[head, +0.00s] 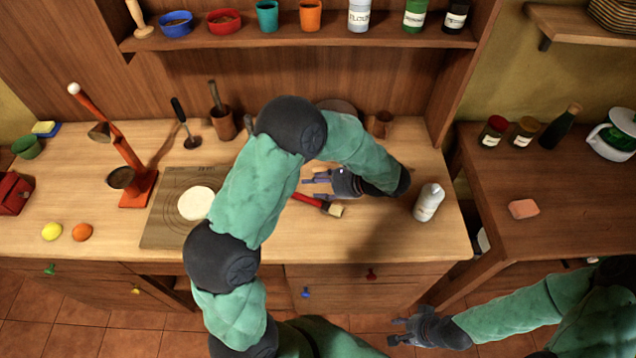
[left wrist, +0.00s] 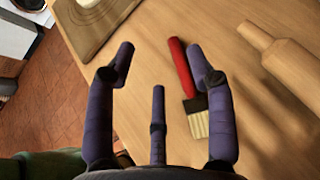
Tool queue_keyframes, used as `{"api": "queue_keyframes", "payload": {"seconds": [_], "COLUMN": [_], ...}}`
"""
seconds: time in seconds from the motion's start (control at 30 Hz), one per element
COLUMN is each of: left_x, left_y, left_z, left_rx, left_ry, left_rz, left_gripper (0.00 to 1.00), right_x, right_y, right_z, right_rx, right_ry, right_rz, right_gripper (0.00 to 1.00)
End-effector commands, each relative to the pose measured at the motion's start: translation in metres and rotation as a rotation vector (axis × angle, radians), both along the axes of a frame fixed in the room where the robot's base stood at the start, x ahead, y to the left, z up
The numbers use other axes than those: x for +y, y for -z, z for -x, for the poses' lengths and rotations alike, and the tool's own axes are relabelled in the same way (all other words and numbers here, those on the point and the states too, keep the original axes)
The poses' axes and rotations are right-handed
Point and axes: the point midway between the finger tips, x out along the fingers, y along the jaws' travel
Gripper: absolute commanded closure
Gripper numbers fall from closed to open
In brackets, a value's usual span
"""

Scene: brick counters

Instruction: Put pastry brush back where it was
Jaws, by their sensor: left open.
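The pastry brush (head: 307,199) lies on the wooden counter, with a red handle, a black collar and pale bristles. In the left wrist view the brush (left wrist: 182,68) lies beyond the fingers, its handle between the two outer ones and its bristles close to the right finger. My left gripper (head: 312,183) is open and empty, just above the brush in the head view; it also shows in the left wrist view (left wrist: 160,70). I cannot tell its exact height over the counter. My right gripper (head: 394,331) is open and empty, low in front of the counter.
A board (head: 168,217) with dough (head: 195,203) lies left of my left arm. A wooden rolling-pin-like object (left wrist: 285,60) shows in the left wrist view. A utensil pot (head: 222,123) stands behind. Counter between brush and bottle is clear.

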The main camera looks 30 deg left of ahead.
Motion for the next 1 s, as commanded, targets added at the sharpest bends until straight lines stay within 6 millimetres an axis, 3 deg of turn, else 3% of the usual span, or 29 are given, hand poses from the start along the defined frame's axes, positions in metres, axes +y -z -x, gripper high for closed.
{"api": "queue_keyframes", "payload": {"seconds": [0.17, 0.7, 1.0], "left_x": [-0.008, -0.087, -0.1], "left_y": [-0.008, -0.061, -0.069], "left_z": [-0.002, -0.011, -0.012], "left_rx": [-0.002, -0.001, 0.0], "left_ry": [0.001, 0.002, 0.0], "left_rz": [0.001, 0.0, -0.001], "left_gripper": [0.46, 0.46, 0.46], "right_x": [0.0, 0.0, 0.0], "right_y": [-0.003, -0.017, -0.018], "right_z": [0.0, 0.0, 0.0], "right_rx": [0.0, 0.0, 0.0], "right_ry": [0.0, 0.0, 0.0], "right_rz": [0.0, 0.0, 0.0], "right_gripper": [0.6, 0.6, 0.6]}}
